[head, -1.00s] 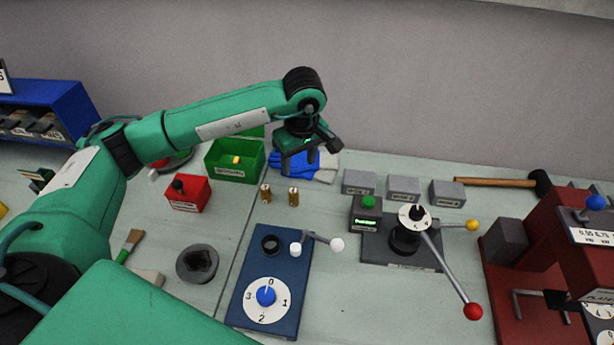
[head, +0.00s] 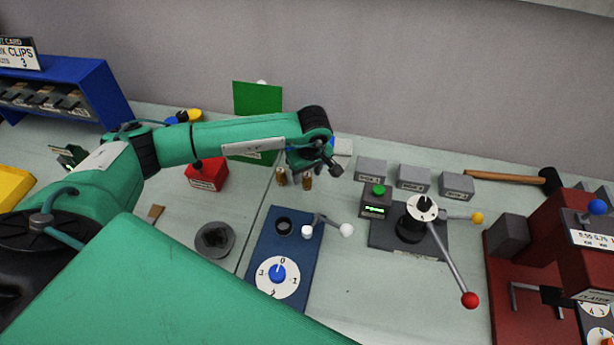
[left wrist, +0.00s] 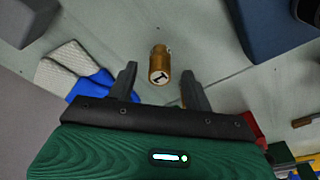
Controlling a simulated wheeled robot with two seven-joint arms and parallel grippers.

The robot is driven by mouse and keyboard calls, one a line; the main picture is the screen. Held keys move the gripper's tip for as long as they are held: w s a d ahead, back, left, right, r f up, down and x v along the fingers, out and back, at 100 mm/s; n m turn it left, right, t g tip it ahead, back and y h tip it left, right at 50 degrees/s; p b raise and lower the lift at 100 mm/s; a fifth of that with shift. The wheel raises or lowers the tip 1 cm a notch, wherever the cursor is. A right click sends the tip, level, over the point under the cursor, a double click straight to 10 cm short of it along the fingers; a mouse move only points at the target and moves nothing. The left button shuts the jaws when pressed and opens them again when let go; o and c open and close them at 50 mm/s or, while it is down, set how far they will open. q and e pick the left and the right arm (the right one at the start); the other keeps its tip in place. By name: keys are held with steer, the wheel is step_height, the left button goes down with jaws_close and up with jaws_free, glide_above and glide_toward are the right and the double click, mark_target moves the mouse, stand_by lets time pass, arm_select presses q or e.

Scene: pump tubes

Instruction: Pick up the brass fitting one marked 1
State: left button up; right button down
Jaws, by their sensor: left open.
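My right gripper is out of view.
A blue dial plate (head: 255,255) lies in front of the fittings. A red box (head: 207,175) stands left, and grey blocks (head: 371,169) stand right. Blue and white gloves (left wrist: 75,70) lie near the gripper. My forearm partly hides the green bin (head: 257,98).

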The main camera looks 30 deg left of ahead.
arm_select(q)
steer(key=shift+w+f, duration=0.1)
steer(key=shift+f, duration=0.65)
jaws_close()
